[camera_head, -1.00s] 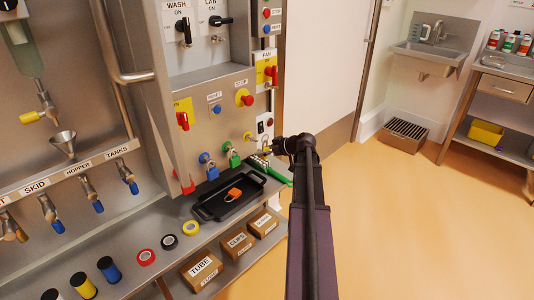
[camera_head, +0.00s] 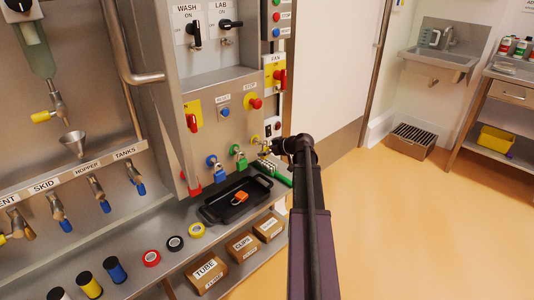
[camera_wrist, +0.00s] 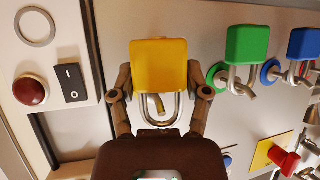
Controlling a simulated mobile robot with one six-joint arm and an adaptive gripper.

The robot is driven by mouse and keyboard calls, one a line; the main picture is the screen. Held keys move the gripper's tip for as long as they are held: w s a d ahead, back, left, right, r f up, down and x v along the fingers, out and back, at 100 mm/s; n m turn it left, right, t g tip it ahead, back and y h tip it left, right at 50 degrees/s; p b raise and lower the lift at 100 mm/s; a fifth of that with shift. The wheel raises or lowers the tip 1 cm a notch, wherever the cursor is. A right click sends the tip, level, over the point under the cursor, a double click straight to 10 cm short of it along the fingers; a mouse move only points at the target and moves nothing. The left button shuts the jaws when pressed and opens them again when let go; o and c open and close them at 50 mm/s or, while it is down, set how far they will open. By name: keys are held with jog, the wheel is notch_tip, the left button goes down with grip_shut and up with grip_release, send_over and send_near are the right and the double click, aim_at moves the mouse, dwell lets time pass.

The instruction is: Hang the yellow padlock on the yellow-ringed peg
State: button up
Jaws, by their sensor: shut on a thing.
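In the wrist view my gripper (camera_wrist: 160,103) is shut on the yellow padlock (camera_wrist: 160,66), one finger on each side. The padlock's shackle points back toward my palm and one end of it looks free. In the head view my gripper (camera_head: 272,149) is at the panel's lower right, close to its face. A small yellow ring (camera_head: 255,140), apparently that of the yellow-ringed peg, shows just left of it. I cannot make out the peg in the wrist view; the padlock may cover it. I cannot tell whether padlock and peg touch.
A green padlock (camera_wrist: 246,45) and a blue padlock (camera_wrist: 303,43) hang on pegs beside mine. A red button (camera_wrist: 30,90) and a rocker switch (camera_wrist: 72,83) are on the other side. Below, a black tray (camera_head: 212,215) holds an orange padlock (camera_head: 240,197).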

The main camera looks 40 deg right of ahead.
jog(key=shift+w+f+b, duration=0.45)
jog(key=shift+w, duration=0.35)
jog(key=shift+w, duration=0.1)
dwell(0.3)
jog(key=o, duration=1.2)
jog(key=shift+o, duration=0.2)
